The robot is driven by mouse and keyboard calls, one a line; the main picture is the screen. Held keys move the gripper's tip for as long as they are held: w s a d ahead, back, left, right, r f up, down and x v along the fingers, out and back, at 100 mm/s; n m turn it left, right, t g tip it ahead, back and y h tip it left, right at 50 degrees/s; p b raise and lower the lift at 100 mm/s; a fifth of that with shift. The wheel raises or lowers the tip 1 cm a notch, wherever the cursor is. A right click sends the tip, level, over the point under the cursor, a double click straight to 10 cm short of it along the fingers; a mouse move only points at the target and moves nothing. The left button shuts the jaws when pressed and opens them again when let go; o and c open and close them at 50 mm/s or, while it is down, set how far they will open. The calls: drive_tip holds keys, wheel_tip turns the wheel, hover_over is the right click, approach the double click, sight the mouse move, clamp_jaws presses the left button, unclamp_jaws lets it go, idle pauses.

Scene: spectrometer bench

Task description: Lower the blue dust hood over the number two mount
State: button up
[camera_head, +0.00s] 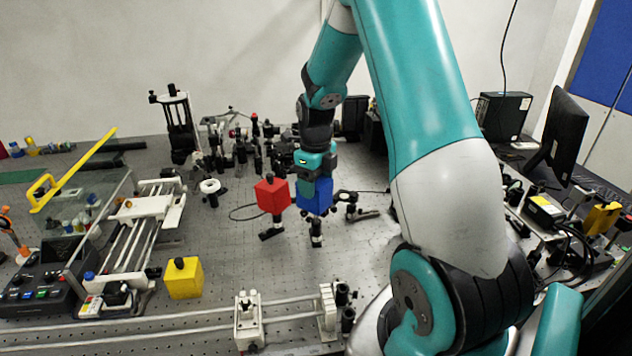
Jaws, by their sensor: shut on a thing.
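My gripper (316,174) is shut on the blue dust hood (314,197), a blue box held upright near the middle of the bench. A dark post mount (316,232) shows directly below the hood's lower edge. Its upper part is hidden, so I cannot tell whether the hood is around its top or just above it. No number on the mount is readable. A red hood (272,196) sits over another dark mount (271,232) just left of the blue hood.
A yellow hood (183,279) stands on the bench (215,262) at front left. Rails (200,325) run along the front. Clustered optics (240,150) stand behind. A small post with a black clamp (352,207) is close on the right. Bare bench lies in front of the mounts.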

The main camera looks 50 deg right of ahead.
drive_tip(key=shift+f, duration=0.1)
drive_tip(key=shift+f+b, duration=1.3)
drive_tip(key=shift+f, duration=0.6)
drive_tip(key=shift+f, duration=0.25)
drive_tip(key=o, duration=1)
drive_tip(key=shift+r, duration=0.1)
wheel_tip(320, 180, up, 17)
drive_tip(key=b, duration=0.2)
drive_tip(key=shift+r+b, duration=0.15)
drive_tip(key=shift+b, duration=0.25)
